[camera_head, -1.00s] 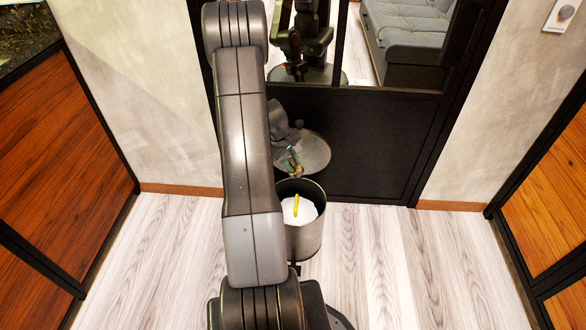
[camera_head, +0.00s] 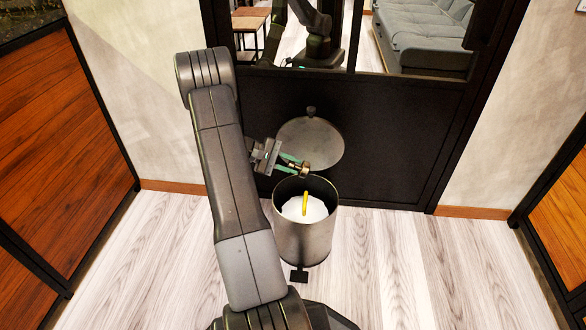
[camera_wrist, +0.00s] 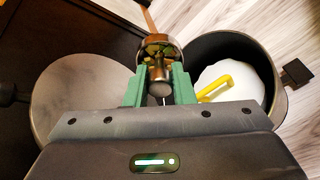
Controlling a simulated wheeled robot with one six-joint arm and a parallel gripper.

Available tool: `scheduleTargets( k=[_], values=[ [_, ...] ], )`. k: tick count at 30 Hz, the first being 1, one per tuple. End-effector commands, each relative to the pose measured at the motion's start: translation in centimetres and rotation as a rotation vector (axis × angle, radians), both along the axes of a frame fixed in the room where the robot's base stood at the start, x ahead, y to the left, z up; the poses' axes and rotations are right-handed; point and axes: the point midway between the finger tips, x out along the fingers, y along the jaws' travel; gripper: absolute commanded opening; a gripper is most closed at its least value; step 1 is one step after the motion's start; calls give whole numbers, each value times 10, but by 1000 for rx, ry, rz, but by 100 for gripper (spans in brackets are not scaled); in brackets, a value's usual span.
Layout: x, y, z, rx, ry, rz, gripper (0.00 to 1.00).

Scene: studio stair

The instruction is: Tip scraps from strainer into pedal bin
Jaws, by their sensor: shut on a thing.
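The pedal bin (camera_head: 303,240) stands open on the floor, a grey metal cylinder with a white inside and a yellow piece (camera_head: 305,203) in it. Its round lid (camera_head: 311,145) is raised behind it against the dark panel. My gripper (camera_head: 294,168) is at the bin's back left rim, its green fingers shut on the handle of the small metal strainer (camera_wrist: 157,46). In the wrist view, greenish-yellow scraps show in the strainer's bowl. The strainer is beside the bin's mouth rather than over its middle; its exact tilt is hard to tell.
The black pedal (camera_head: 299,276) sticks out at the bin's front. A dark glazed partition (camera_head: 390,140) stands close behind the bin. Wooden cabinets flank both sides, left (camera_head: 60,150) and right (camera_head: 560,220). The pale wood floor (camera_head: 420,270) right of the bin is clear.

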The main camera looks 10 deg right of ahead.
Motion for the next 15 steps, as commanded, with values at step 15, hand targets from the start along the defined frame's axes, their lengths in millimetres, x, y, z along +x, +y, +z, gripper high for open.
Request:
scheduleTargets(
  k=[15],
  values=[
    [0,1,-41,-500,148,-1,0]
  ],
)
